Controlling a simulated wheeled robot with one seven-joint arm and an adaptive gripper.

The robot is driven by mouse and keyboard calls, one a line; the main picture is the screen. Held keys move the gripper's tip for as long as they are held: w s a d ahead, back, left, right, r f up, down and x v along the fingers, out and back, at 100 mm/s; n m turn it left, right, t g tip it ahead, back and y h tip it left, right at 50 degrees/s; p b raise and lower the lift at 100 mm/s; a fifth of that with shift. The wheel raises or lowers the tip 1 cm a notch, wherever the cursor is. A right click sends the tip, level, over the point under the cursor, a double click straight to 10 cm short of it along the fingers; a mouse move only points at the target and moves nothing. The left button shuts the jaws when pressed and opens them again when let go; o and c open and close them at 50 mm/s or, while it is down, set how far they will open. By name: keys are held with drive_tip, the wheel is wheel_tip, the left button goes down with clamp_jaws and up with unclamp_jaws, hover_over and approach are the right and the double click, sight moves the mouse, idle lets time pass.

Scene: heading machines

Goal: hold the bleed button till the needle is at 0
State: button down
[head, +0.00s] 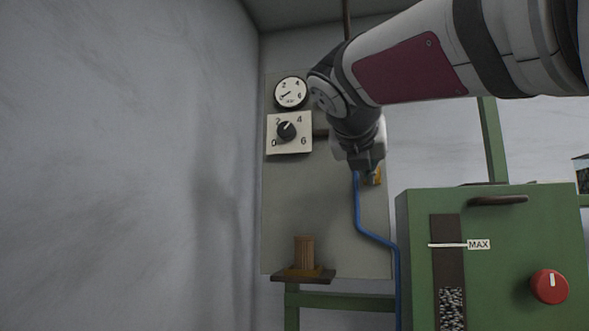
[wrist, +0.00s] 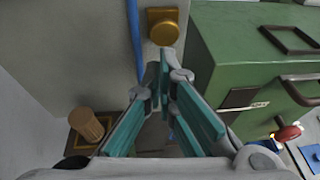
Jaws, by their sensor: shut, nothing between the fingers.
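The round white gauge (head: 290,92) is high on the grey panel in the head view. Its thin needle seems to point to the lower left, below the 2; the exact reading is too small to tell. A brass button (wrist: 163,27) sits on the panel in the wrist view, beside the blue hose. It shows in the head view as a small yellow patch (head: 376,175), mostly hidden behind my wrist. My gripper (wrist: 167,72) is shut and empty. Its tips appear just below the button in the wrist view; I cannot tell whether they touch it.
A black knob (head: 287,131) on a 0 to 6 plate is under the gauge. A wooden cylinder (head: 304,251) stands on a small shelf. The blue hose (head: 361,215) runs down to the green machine (head: 510,240), which has a red knob (head: 549,287).

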drive_tip(key=v, duration=0.9)
drive_tip(key=shift+w, duration=0.15)
drive_tip(key=s+d+f+m+g+y, duration=0.1)
drive_tip(key=s+f+m+g+y, duration=0.1)
drive_tip(key=s+f+m, duration=0.4)
drive_tip(key=s+d+f+m+g+y, duration=0.2)
drive_tip(key=s+f+m, duration=0.5)
drive_tip(key=f+m, duration=0.8)
drive_tip(key=s+d+f+m+g+y, duration=0.1)
drive_tip(key=s+f+m+g, duration=0.3)
drive_tip(key=f, duration=1.7)
drive_tip(key=s+d+m, duration=0.1)
drive_tip(key=s+m, duration=0.2)
drive_tip(key=m, duration=0.3)
drive_tip(key=shift+s+d+f+y, duration=0.15)
drive_tip(key=shift+s+d+y, duration=0.1)
drive_tip(key=shift+y, duration=0.15)
